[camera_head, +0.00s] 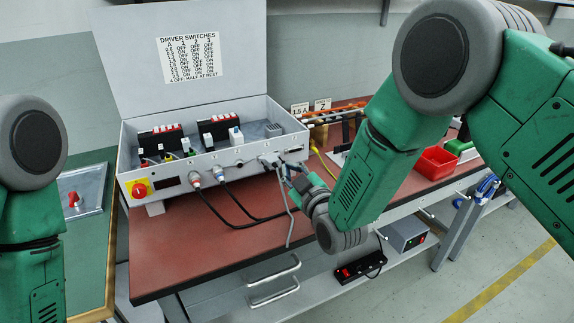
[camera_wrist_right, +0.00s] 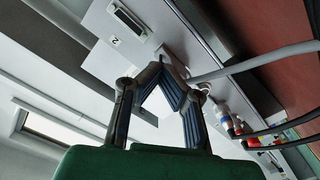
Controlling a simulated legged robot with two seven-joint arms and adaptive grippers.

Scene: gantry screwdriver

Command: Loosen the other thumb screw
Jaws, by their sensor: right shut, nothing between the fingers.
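The grey control box (camera_head: 230,157) stands open on the red-topped bench, its front panel full of connectors. My right gripper (camera_head: 284,172) is at the right end of that panel, beside a grey cable (camera_head: 289,222) that hangs down. In the right wrist view its fingers (camera_wrist_right: 164,66) meet at the tips, with nothing between them. They are close to the panel, where a grey cable (camera_wrist_right: 250,62) leaves the connector. A bare connector port (camera_wrist_right: 128,20) shows beyond, near a "Z" label (camera_wrist_right: 115,42). The thumb screws are hidden or too small to make out. My left gripper is outside the view.
Two black cables (camera_head: 235,222) loop from the panel onto the bench (camera_head: 170,255). A red-and-yellow rotary switch (camera_head: 139,189) is at the panel's left. A red bin (camera_head: 436,161) stands on the right, past my right arm. The bench front left is clear.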

